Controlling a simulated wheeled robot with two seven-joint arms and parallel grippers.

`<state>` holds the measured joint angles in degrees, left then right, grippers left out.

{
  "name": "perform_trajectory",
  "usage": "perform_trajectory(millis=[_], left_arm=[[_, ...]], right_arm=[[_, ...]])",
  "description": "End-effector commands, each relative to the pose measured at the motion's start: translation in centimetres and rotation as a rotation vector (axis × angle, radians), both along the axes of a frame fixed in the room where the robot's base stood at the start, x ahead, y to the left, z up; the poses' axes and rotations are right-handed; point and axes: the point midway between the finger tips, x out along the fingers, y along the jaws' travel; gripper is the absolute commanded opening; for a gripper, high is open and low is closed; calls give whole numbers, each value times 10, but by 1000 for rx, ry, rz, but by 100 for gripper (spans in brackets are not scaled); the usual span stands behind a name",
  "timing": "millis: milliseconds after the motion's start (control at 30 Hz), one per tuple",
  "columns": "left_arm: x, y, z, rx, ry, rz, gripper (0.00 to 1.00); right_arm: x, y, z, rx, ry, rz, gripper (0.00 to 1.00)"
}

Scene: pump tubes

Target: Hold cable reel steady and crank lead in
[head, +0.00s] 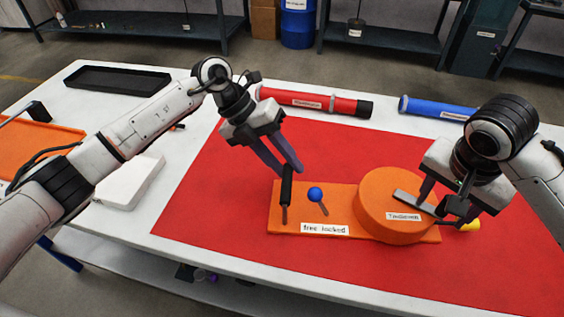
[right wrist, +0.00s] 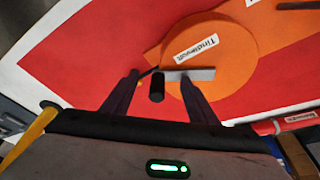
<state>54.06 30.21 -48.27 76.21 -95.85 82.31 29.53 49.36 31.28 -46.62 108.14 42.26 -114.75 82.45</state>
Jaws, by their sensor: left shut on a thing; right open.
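The cable reel is an orange drum (head: 385,222) labelled "Tindlecroft" on an orange base plate (head: 262,222). My left gripper (head: 288,168) is shut on the upright black handle (head: 286,187) at the plate's left end. A blue-knobbed lever (head: 315,194) leans left above a "free locked" label (head: 324,229). A grey crank arm (head: 412,202) lies across the drum top; it also shows in the right wrist view (right wrist: 198,74). My right gripper (right wrist: 158,76) is open, its fingers on either side of the black crank knob (right wrist: 157,88). In the head view that gripper mostly hides the knob.
A yellow piece (head: 468,225) shows beside the drum, partly hidden. A red tube (head: 315,103) and a blue tube (head: 432,108) lie behind the red mat (head: 215,205). A black tray (head: 112,78), an orange tray (head: 45,138) and a white block (head: 130,182) are at left.

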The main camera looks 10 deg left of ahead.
Motion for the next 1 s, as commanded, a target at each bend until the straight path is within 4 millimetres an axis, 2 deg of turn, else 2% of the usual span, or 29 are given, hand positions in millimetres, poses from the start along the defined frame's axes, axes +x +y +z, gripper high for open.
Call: perform_trajectory(millis=[33, 500, 800, 867, 1000], left_arm=[[-4, -1, -9, 7, 13, -4, 0], [-3, 2, -9, 12, 12, 1, 0], [-3, 4, -9, 15, 12, 3, 0], [-3, 4, -10, 15, 12, 3, 0], [-3, 4, -10, 16, 13, 3, 0]], right_arm=[[0, -3, 7, -5, -7, -5, 53], [-11, 4, 51, -7, -11, -9, 53], [-12, 5, 54, -6, -8, -10, 53], [-12, 5, 55, -6, -8, -9, 47], [-11, 3, 56, -11, 6, 44, 47]])
